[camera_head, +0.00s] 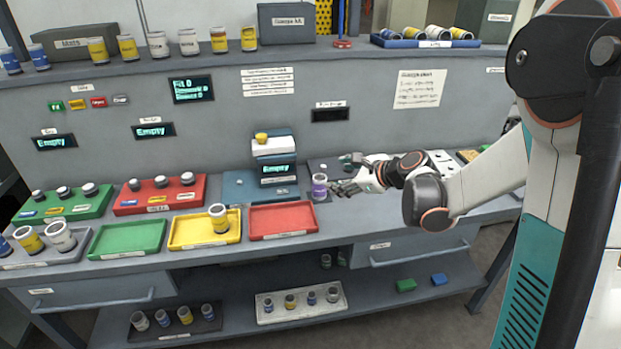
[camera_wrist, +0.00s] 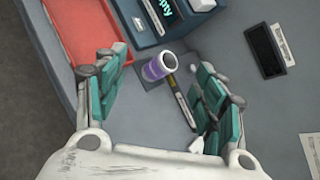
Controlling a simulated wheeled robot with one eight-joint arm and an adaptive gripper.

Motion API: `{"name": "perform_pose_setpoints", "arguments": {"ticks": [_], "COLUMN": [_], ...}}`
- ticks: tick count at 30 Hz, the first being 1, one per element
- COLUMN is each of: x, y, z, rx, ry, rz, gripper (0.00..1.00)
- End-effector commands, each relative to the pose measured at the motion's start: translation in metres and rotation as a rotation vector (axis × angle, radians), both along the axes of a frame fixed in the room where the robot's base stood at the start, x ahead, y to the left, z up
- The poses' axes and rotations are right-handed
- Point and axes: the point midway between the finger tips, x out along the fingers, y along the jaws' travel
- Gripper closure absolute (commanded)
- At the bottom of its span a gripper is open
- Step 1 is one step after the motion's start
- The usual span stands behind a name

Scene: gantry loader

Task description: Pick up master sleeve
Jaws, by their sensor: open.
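The likely master sleeve, a silver cylinder with a purple band (camera_head: 319,187), stands on the bench just right of the red tray and beside the display device. In the wrist view the purple-banded sleeve (camera_wrist: 158,68) shows its open top, between and beyond my fingertips. My gripper (camera_head: 346,174) is to the right of the sleeve in the head view, with its fingers pointing towards it. In the wrist view my gripper (camera_wrist: 158,76) has its teal-padded fingers spread wide, with nothing held. Whether a finger touches the sleeve cannot be told, but a gap shows.
The device with an "Empty" display (camera_head: 277,172) stands close to the sleeve. The red tray (camera_head: 283,221) lies empty left of it. A dark pen-like stick (camera_wrist: 182,102) lies beside the sleeve. The yellow tray (camera_head: 190,232) holds one yellow-banded sleeve (camera_head: 218,218). The bench front is fairly clear.

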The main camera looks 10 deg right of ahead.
Motion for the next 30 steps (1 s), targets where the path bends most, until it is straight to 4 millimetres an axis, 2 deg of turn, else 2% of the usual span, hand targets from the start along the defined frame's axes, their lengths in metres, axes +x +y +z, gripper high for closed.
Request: {"name": "perform_pose_setpoints", "arguments": {"ticks": [1,6,9,13,17,24,30], "x": [0.009,0.027,0.032,0.035,0.043,0.078,0.099], "y": [-0.009,-0.031,-0.039,-0.044,-0.04,-0.018,-0.007], "z": [-0.015,-0.052,-0.067,-0.076,-0.083,-0.1,-0.109], "rx": [0.07,0.302,0.395,0.46,0.477,0.475,0.472], "ry": [0.017,0.075,0.099,0.116,0.121,0.12,0.12], "rz": [-0.043,-0.164,-0.207,-0.238,-0.243,-0.24,-0.241], "gripper": [0.36,0.36,0.36,0.36,0.36,0.36,0.36]}}
